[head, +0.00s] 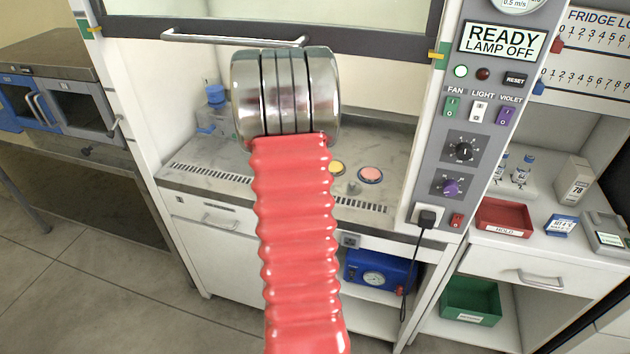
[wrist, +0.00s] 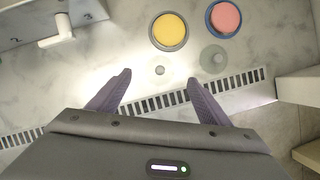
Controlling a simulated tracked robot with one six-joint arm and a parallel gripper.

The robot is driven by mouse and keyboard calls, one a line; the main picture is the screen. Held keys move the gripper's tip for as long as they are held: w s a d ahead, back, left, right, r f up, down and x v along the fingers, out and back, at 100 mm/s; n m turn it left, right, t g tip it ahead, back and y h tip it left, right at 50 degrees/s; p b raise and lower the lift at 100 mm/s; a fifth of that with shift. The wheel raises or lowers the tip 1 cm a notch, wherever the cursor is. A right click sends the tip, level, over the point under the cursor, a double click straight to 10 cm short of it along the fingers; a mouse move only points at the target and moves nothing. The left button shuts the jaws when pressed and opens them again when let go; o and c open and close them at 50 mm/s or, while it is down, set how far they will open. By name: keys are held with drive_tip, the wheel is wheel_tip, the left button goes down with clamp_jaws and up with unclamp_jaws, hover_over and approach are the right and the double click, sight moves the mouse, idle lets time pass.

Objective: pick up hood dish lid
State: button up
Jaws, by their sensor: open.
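In the wrist view my gripper (wrist: 158,82) is open and empty, its two dark fingers apart over the hood's worktop. A small pale knob (wrist: 159,71), seemingly on a clear lid whose rim is hard to make out, lies between the fingertips and slightly beyond them. A second clear, greyish round lid with a knob (wrist: 214,59) lies beyond and right of the right finger. A yellow dish (wrist: 169,31) and a pink dish (wrist: 224,19) stand farther back. The head view shows the yellow dish (head: 337,167), pink dish (head: 370,174) and one lid (head: 354,187); my arm hides my gripper.
A slotted vent grille (wrist: 145,106) runs along the worktop's front edge. A white rack or holder (wrist: 62,30) stands at the left. The raised sash handle (head: 200,39) crosses above the opening. A blue-capped bottle (head: 214,112) stands inside at the left.

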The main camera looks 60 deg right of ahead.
drive_tip(key=shift+x, duration=2.75)
drive_tip(key=shift+c, duration=0.2)
drive_tip(key=c, duration=1.1)
